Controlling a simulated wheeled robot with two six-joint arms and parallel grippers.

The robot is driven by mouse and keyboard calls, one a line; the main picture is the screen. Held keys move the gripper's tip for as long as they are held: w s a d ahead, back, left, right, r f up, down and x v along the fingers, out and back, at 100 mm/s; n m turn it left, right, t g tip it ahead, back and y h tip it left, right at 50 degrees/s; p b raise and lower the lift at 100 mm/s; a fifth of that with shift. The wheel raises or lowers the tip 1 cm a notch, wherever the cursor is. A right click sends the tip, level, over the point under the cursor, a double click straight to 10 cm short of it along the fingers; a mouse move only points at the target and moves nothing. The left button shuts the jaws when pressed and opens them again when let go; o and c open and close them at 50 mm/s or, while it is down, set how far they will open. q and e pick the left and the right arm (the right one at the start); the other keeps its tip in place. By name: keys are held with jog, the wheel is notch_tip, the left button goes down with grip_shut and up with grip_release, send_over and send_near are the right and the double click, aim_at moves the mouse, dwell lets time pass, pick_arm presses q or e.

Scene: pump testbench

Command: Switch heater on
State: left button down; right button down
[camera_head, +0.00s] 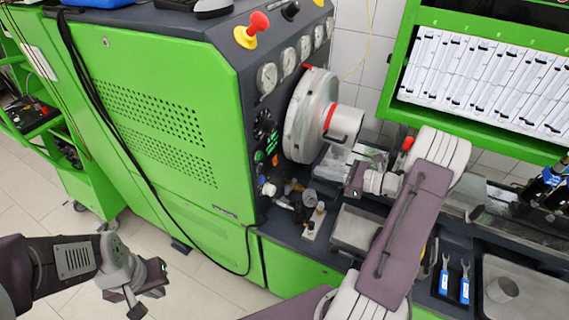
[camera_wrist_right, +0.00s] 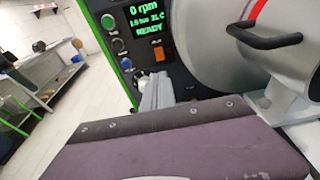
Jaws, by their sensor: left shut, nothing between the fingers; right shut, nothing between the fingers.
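The control panel (camera_wrist_right: 120,60) on the dark end of the green bench carries a lit orange switch (camera_wrist_right: 158,54), probably the heater switch; its label is too small to read. The orange switch also shows in the head view (camera_head: 275,160). My right gripper (camera_wrist_right: 155,80) is shut and empty, its fingers pointing at the panel, just below the orange switch in the picture. Whether they touch the panel I cannot tell. In the head view my right gripper (camera_head: 328,172) is beside the round housing. My left gripper (camera_head: 138,300) is shut and empty, low over the floor at the left.
A large round grey housing (camera_head: 303,115) with a handle sticks out right of the panel. Green and blue buttons and a green display (camera_wrist_right: 140,17) sit near the switch. Gauges (camera_head: 289,61) and a red-yellow emergency stop (camera_head: 252,30) are above. Small fittings (camera_head: 313,220) stand on the worktop below.

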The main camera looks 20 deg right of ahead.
aim_at(276, 162)
jog(key=p+x, duration=0.4)
jog(key=x, duration=0.8)
jog(key=shift+w+a+r, duration=0.1)
jog(key=shift+a, duration=0.15)
jog(key=shift+w+a+f, duration=0.25)
jog(key=shift+w+a, duration=0.15)
jog(key=shift+w, duration=0.05)
